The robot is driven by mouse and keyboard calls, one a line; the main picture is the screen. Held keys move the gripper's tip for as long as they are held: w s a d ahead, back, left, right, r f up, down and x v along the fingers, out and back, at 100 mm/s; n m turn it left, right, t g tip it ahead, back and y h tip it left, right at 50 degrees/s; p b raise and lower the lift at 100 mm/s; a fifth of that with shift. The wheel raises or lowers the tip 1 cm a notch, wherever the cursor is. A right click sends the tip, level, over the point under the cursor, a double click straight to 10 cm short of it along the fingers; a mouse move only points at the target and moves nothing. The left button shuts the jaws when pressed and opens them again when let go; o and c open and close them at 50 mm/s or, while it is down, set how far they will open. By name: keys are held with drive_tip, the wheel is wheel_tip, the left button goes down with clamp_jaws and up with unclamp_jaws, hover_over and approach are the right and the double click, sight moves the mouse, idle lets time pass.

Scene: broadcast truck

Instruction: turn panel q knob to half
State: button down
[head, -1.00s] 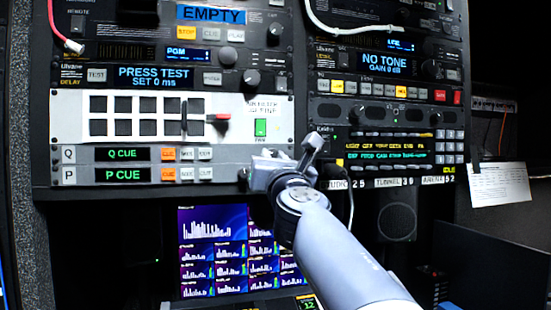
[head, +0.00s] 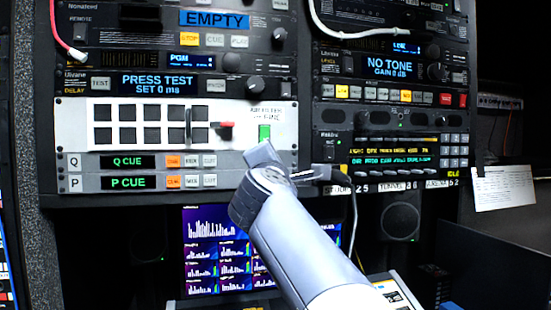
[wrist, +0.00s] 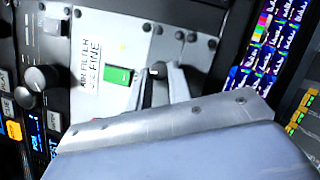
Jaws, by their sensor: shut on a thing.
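Panel Q (head: 75,162) is the grey row with a green "Q CUE" display (head: 128,162) and an orange button (head: 173,162) beside two pale ones. My gripper (head: 262,156) is at the right end of this row, below the green switch (head: 264,132), and covers the knob in the head view. In the wrist view, my gripper (wrist: 162,82) has its two fingers around a small dark knob (wrist: 157,70) next to the green switch (wrist: 118,76). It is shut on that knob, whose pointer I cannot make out.
Panel P (head: 75,183) lies directly below, its right end also hidden by my arm. Other rack units (head: 385,150) stand close on the right. A screen (head: 215,250) is below.

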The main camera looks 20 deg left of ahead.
drive_tip(key=shift+r+m+g+h+p, duration=0.1)
drive_tip(key=shift+m+g+h+p, duration=0.25)
drive_tip(key=shift+m, duration=0.45)
drive_tip(key=shift+r+m+g+h+p, duration=0.15)
drive_tip(key=shift+m+p, duration=0.25)
drive_tip(key=shift+m, duration=0.4)
drive_tip(key=shift+f, duration=0.15)
drive_tip(key=c, duration=1.3)
unclamp_jaws()
drive_tip(key=s+d+b, duration=0.2)
drive_tip(key=s+b, duration=0.1)
drive_tip(key=s, duration=0.7)
drive_tip(key=shift+s+f, duration=0.25)
drive_tip(key=shift+s, duration=0.1)
drive_tip(key=shift+w, duration=0.1)
